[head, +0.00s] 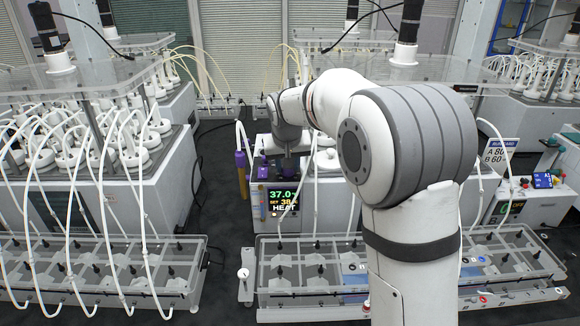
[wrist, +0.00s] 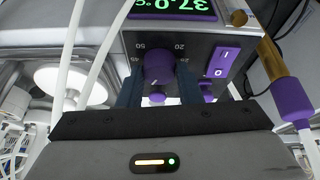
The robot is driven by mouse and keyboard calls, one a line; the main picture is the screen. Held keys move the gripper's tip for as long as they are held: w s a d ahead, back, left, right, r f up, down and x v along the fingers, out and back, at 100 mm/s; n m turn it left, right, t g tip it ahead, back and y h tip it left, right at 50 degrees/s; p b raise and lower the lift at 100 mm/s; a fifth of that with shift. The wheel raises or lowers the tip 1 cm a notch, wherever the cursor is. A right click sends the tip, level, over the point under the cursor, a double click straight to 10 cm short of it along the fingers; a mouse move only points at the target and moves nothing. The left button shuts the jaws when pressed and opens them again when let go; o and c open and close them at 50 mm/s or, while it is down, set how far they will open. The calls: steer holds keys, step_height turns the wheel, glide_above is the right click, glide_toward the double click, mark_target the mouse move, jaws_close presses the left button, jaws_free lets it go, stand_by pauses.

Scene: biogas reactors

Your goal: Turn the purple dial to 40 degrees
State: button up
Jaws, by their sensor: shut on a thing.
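The purple dial (wrist: 158,66) is on the front of a grey control box, in the middle of the wrist view. Scale numbers surround it; 50 and 20 can be read, others are hard to make out. My gripper (wrist: 159,84) has its dark blue fingers on either side of the dial and is shut on it. In the head view the display (head: 283,201) reads 37.0 in green, with a set line that seems to read 38 and the word HEAT below.
A purple rocker switch (wrist: 221,62) is close beside the dial. A brass-and-purple probe (wrist: 284,80) and white tubes (wrist: 88,50) pass near the gripper. In the head view clear racks (head: 100,270) stand in front, with dark floor (head: 226,240) between units.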

steer(key=shift+a+m+h+b, duration=0.1)
steer(key=shift+m+h+b, duration=0.55)
steer(key=shift+m, duration=1.05)
steer(key=o, duration=1)
steer(key=shift+c, duration=0.2)
steer(key=d+b+v, duration=0.1)
steer(key=v, duration=0.6)
steer(key=shift+a+r, duration=0.45)
steer(key=shift+a, duration=0.05)
